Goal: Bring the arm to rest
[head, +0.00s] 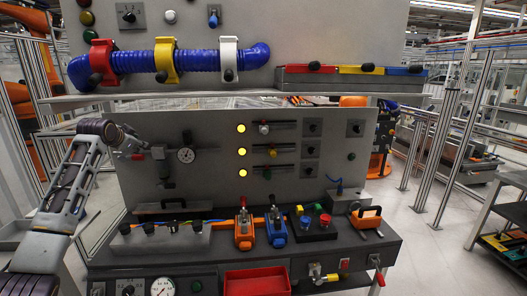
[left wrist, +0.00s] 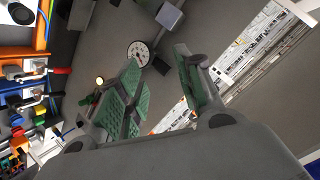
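My left arm comes in from the left in the head view and bends at the top. My left gripper (head: 127,142) is dark and seen small, in front of the left edge of the grey upright panel (head: 215,135). In the left wrist view, the two green-padded fingers of my left gripper (left wrist: 160,85) are spread apart with nothing between them. My right gripper is in neither view.
A shelf holds a blue hose (head: 195,60) with red, yellow and white clamps, and a grey tray (head: 350,80). Open floor lies at the right.

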